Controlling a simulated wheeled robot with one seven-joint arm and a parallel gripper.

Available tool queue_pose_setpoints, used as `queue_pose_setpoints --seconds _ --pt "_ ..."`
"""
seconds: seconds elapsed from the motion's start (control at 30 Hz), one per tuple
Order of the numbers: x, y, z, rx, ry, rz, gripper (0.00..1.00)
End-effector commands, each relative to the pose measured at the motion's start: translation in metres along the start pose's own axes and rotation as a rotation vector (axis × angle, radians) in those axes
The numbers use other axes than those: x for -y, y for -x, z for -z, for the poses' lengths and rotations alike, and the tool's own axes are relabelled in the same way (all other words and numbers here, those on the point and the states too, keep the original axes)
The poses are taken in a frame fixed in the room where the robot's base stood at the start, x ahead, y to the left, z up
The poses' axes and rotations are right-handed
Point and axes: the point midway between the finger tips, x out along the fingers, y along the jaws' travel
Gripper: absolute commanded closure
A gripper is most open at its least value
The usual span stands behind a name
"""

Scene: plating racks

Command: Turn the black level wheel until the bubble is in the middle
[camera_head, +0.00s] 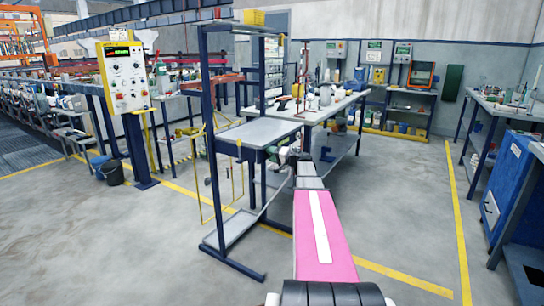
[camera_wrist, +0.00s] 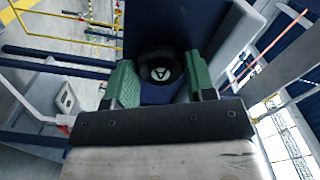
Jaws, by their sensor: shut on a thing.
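The black level wheel (camera_wrist: 160,54) shows in the wrist view as a round black knob with a pale centre bearing a dark triangular mark. It sits in front of a dark blue upright part. My gripper (camera_wrist: 159,74) has its two green fingers on either side of the wheel and is shut on it. In the head view my pink arm reaches to the near corner of the grey-topped workbench, and the wheel is too small or hidden to make out. No bubble can be made out in either view.
A blue-framed rack (camera_head: 209,150) with a grey shelf stands left of my arm. A long grey workbench (camera_head: 315,108) with bottles runs behind. A control panel (camera_head: 124,77) stands at left, a blue cabinet (camera_head: 512,185) at right. The floor right of my arm is clear.

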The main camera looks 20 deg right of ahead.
Motion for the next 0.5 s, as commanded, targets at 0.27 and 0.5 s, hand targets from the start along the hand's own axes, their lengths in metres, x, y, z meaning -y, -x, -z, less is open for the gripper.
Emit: queue_pose_setpoints --seconds 0.27,0.5 --pt "-0.0004 0.0004 -0.0004 0.001 -0.01 -0.001 0.73" --pt "-0.0004 0.0004 -0.0004 0.001 -0.009 -0.001 0.3"
